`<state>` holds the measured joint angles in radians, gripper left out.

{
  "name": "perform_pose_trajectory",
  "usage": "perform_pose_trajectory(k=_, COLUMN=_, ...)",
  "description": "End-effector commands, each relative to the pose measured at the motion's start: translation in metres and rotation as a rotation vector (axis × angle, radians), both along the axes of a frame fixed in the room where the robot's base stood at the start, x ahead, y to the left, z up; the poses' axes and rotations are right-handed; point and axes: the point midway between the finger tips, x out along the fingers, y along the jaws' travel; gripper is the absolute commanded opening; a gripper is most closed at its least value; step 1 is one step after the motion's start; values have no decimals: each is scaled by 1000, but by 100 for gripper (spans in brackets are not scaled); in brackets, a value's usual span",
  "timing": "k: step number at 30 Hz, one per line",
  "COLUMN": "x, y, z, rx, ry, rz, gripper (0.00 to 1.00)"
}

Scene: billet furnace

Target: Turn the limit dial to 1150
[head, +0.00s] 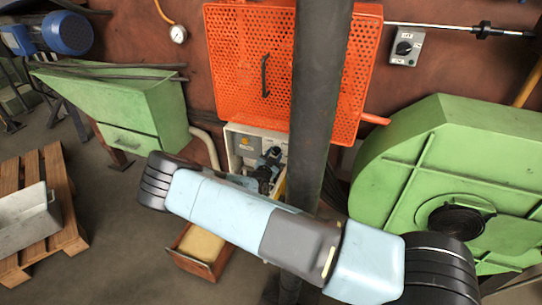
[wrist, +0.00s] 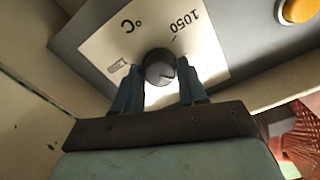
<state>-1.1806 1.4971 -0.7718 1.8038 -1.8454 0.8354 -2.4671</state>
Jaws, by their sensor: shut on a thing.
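The limit dial (wrist: 160,68) is a dark round knob with a grey face and a small mark, on a cream scale plate (wrist: 95,50). The plate shows upside down in the wrist view, with "°C" and "1050" printed on it; no "1150" is legible. My gripper (wrist: 160,90) has its two blue fingers on either side of the dial, shut on it. In the head view my gripper (head: 270,158) reaches into the pale control box (head: 236,163) under the raised orange cover. The dial cannot be made out there.
A perforated orange cover (head: 235,75) hangs above the box. A dark vertical post (head: 318,90) stands close in front. A green housing (head: 450,170) is at right, and an open box (head: 200,245) is below. A yellow button (wrist: 299,10) sits near the dial.

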Motion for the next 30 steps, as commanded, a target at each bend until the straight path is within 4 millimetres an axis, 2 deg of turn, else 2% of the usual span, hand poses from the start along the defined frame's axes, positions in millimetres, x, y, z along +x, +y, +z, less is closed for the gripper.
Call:
perform_pose_trajectory(k=1, x=0, y=5, z=0, rx=2, ry=0, rz=8, gripper=11)
perform_pose_trajectory(k=2, x=0, y=5, z=0, rx=2, ry=0, rz=8, gripper=43)
perform_pose_trajectory(k=9, x=0, y=3, z=0, rx=2, ry=0, rz=4, gripper=65)
perform_pose_trajectory(k=20, x=-6, y=4, z=0, rx=1, ry=0, rz=1, gripper=65)
perform_pose_trajectory(k=23, x=-18, y=9, z=0, rx=2, ry=1, rz=4, gripper=65)
perform_pose_trajectory(k=30, x=-61, y=25, z=-1, rx=3, ry=1, rz=5, gripper=65)
